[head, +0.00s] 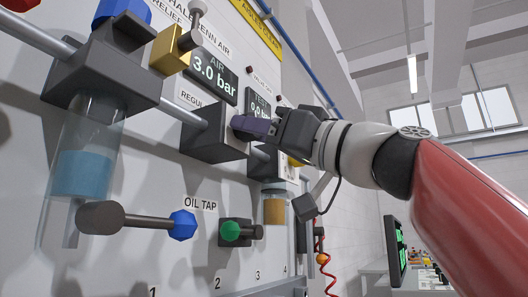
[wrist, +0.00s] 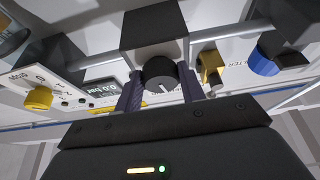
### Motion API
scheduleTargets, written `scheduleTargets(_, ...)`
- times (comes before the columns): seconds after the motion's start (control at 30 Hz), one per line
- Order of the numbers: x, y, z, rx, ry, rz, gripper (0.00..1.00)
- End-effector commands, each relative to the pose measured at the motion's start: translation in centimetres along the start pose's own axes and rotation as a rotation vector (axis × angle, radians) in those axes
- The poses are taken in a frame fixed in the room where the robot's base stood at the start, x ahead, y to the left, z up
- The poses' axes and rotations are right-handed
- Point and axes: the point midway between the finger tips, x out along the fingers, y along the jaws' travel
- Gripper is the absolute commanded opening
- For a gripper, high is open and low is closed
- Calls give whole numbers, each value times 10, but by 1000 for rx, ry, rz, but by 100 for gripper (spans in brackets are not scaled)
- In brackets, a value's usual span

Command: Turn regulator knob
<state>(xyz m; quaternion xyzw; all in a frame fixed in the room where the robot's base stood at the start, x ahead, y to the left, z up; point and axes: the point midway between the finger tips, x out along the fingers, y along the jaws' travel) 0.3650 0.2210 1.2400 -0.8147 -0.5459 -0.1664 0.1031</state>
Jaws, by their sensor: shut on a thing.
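The regulator is a dark block (head: 212,139) on the panel under a partly hidden label beginning "REGU". In the wrist view the same block (wrist: 152,32) carries a round black regulator knob (wrist: 161,76) with a white pointer line on its face. My gripper (wrist: 160,92) has one finger on each side of the knob and is shut on it. In the head view my gripper (head: 250,128) reaches in from the right, and its fingers hide the knob. The air display (head: 213,76) above reads 3.0 bar.
A second display (head: 259,108), marked TEST, is partly covered by my gripper. A yellow valve (head: 170,50) and a clear bowl with blue liquid (head: 85,172) are on the left. Below are a blue oil tap knob (head: 183,225) and a green knob (head: 231,231).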

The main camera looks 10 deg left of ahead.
Motion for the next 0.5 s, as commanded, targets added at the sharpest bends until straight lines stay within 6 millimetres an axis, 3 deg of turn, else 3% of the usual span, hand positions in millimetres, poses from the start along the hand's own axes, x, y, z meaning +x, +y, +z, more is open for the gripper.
scheduleTargets(0.5,1,6,-2,-436,-2,-181,16)
